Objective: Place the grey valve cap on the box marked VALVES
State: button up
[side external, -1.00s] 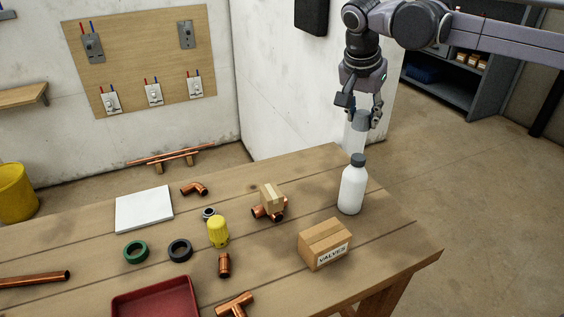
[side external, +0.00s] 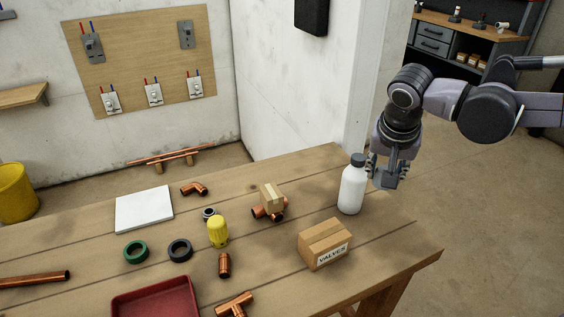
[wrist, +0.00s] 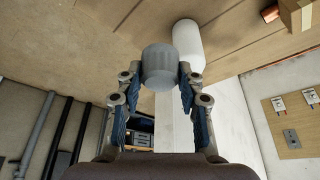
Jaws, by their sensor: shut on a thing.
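The grey valve cap (wrist: 160,66) is held between the fingertips of my gripper (wrist: 157,85) in the wrist view. In the side external view my gripper (side external: 387,174) is beside and partly behind the white bottle (side external: 352,190), on its right, and I cannot make out the cap there. Whether the gripper touches the bottle is unclear. The cardboard box marked VALVES (side external: 325,245) sits on the table's right part, nearer the front than the bottle and left of my gripper. Its top is bare.
The bottle stands upright between my gripper and the table's middle. A yellow-topped item (side external: 217,231), rings, copper fittings and a red tray (side external: 157,300) lie further left. The tabletop right of the VALVES box is clear.

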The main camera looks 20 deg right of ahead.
send_over(327, 229)
jog(key=s, duration=0.1)
jog(key=f, duration=0.4)
jog(key=a+f, duration=0.1)
jog(key=f, duration=0.2)
jog(key=shift+f, duration=2.1)
jog(key=shift+f, duration=0.15)
jog(key=o, duration=0.8)
jog(key=shift+c, duration=0.2)
jog(key=v, duration=1.2)
jog(key=s+d+f+n+t+y, duration=0.1)
jog(key=s+d+n+t, duration=0.1)
jog(key=d, duration=0.9)
jog(key=s+d+f+n+t+y, duration=0.2)
jog(key=s+d+n, duration=0.3)
jog(key=d, duration=0.7)
jog(key=shift+s+f+n, duration=0.15)
jog(key=shift+s+n, duration=0.1)
jog(key=shift+n, duration=0.75)
